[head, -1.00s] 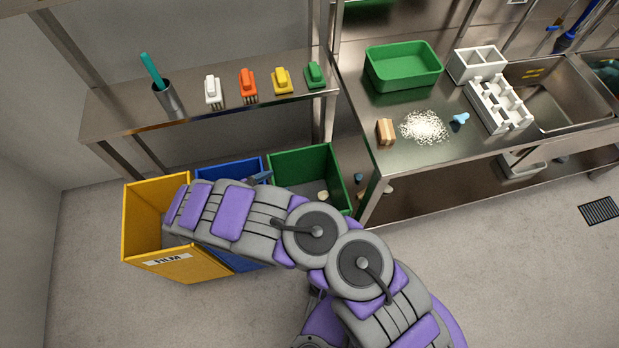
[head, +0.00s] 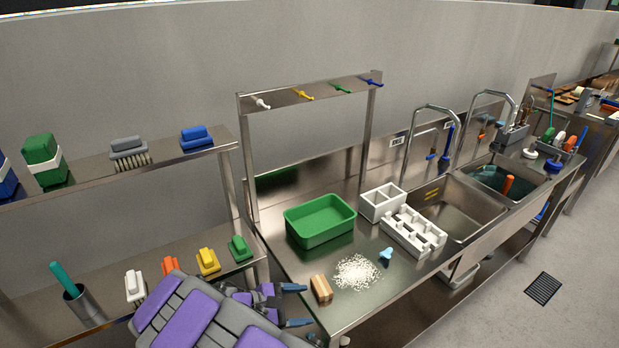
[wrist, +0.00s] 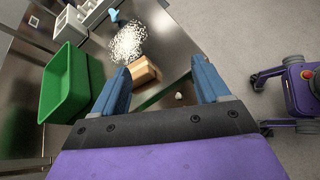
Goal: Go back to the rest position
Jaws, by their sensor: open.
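My gripper (head: 296,305) is in the lower middle of the head view, just left of the steel table's near corner. Its two blue fingers are apart with nothing between them. In the wrist view my gripper (wrist: 163,82) is also open and empty. A tan block (head: 320,289) lies on the table beyond the fingers. It also shows in the wrist view (wrist: 146,73), apart from the fingertips as far as I can tell. My purple and grey arm fills the bottom of the head view.
A green tub (head: 320,222), white granules (head: 357,272), a small blue item (head: 386,255) and a white slotted rack (head: 414,232) are on the table. Several brushes and a cup (head: 82,304) stand on the left shelf. Sinks (head: 453,207) are at right. A floor drain (head: 543,288) lies in open floor.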

